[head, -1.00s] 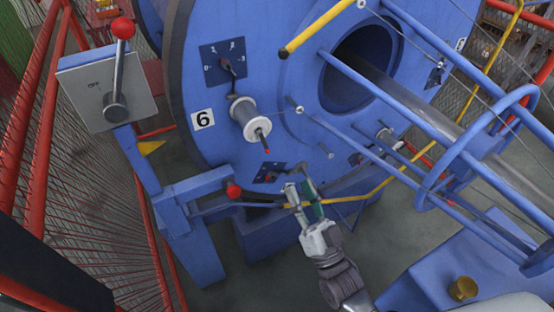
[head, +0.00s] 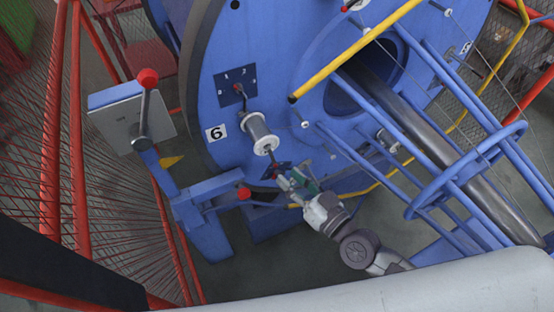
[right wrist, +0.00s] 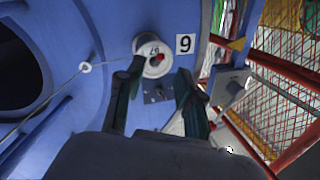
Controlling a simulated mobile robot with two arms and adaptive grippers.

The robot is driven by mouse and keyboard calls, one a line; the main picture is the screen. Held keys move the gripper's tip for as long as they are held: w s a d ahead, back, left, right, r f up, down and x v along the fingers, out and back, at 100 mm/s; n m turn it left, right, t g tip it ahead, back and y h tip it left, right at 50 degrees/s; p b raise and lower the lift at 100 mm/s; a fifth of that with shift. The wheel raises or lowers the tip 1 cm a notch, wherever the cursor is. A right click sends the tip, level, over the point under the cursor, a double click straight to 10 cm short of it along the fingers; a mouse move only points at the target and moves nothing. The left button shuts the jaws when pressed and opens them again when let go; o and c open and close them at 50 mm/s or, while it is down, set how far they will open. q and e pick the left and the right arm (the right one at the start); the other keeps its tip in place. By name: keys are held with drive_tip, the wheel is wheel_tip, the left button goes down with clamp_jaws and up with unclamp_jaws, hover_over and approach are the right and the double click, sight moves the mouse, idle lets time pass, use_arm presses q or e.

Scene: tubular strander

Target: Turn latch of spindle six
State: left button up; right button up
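The white spool (head: 260,134) of spindle six sits on the big blue disc (head: 225,165) beside the label 6 (head: 216,133). A thin rod with a red end, possibly its latch (head: 271,159), sticks out of the spool. In the right wrist view the spool (right wrist: 152,52) and red tip (right wrist: 160,57) appear between and beyond my fingers; the label is upside down. My right gripper (head: 290,180) is open and empty, just below and right of the rod end, apart from it as far as I can see. My left gripper is not in view.
A dial plate (head: 238,86) lies above the spool; a dark plate (right wrist: 157,93) lies near my fingers. A lever box with red knob (head: 148,78) and red fence (head: 50,130) stand left. A yellow rail (head: 350,50) and blue cage bars (head: 440,150) are right.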

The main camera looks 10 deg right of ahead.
sight(272, 156)
drive_tip(key=x, duration=0.5)
drive_tip(key=shift+w+a+p, duration=0.15)
drive_tip(key=shift+w+p, duration=0.15)
drive_tip(key=shift+p, duration=0.05)
clamp_jaws()
